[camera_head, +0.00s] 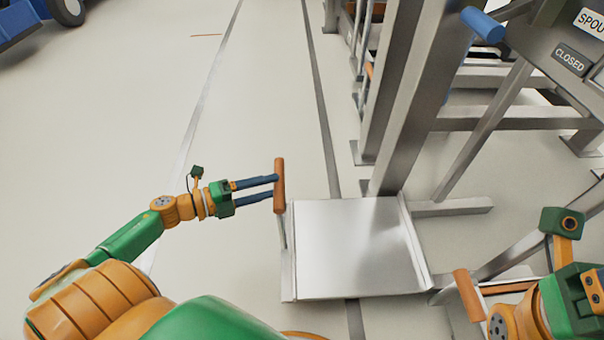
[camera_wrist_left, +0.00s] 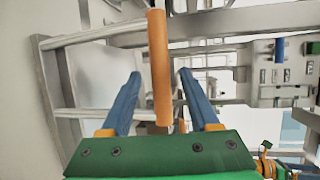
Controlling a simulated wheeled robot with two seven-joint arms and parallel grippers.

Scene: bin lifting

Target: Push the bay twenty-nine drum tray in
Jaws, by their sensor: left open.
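The flat metal tray (camera_head: 355,250) sticks out from the rack at floor level in the head view. An upright orange-brown handle (camera_head: 280,185) stands on a thin metal post at its left edge. My left gripper (camera_head: 276,187) is open, its two blue fingers pointing right at this handle, with the tips at it. In the left wrist view the handle (camera_wrist_left: 159,65) appears between the open fingers (camera_wrist_left: 160,75); I cannot tell whether they touch it. My right gripper's green body shows at the lower right of the head view, its fingers not visible. No bay number is readable.
A second orange handle (camera_head: 468,297) is close to my right arm. Metal rack posts (camera_head: 415,100) rise behind the tray. A blue grip (camera_head: 482,24) and a "CLOSED" plate (camera_head: 573,59) are at upper right. Open floor (camera_head: 130,110) lies left.

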